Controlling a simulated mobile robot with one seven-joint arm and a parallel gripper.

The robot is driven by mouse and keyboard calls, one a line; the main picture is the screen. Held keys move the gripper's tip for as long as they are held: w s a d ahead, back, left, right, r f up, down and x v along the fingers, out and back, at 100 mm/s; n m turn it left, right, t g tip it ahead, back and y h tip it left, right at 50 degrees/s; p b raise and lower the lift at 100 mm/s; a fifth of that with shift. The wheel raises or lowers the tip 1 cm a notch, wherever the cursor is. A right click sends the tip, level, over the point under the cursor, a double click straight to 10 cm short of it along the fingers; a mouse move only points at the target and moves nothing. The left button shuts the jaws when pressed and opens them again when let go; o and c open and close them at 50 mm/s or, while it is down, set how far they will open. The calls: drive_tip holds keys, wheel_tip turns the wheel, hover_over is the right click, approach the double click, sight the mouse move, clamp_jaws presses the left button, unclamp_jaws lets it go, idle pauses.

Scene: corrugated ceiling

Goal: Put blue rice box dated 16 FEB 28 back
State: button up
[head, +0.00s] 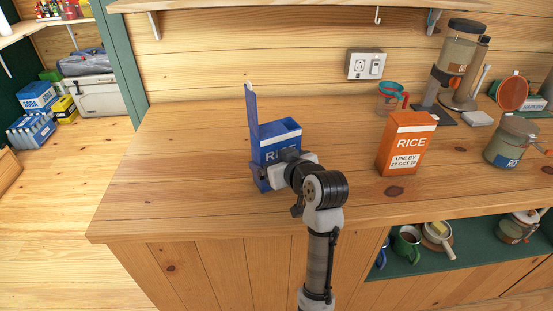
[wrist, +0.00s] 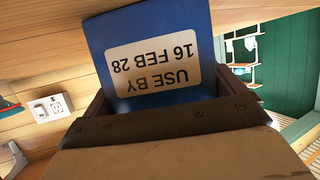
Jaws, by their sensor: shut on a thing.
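The blue rice box (head: 280,143) is at the left part of the wooden counter, its white lettering partly hidden by my gripper. A tall thin blue panel stands up at its left side; I cannot tell whether it is the box's flap. In the wrist view the blue box (wrist: 150,35) shows a white label reading USE BY 16 FEB 28, upside down. My gripper (head: 277,167) is shut on this box from the front. It also shows in the wrist view (wrist: 165,100). Whether the box touches the counter is hard to tell.
An orange rice box (head: 405,145) dated 27 OCT 28 stands right of it on the counter (head: 190,170). Blue soda packs (head: 32,130) sit at far left. The counter's left part is clear.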

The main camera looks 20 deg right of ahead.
drive_tip(key=shift+f, duration=0.1)
drive_tip(key=o, duration=0.9)
drive_tip(key=shift+r, duration=0.2)
drive_tip(key=b+v, duration=0.2)
drive_tip(key=v, duration=1)
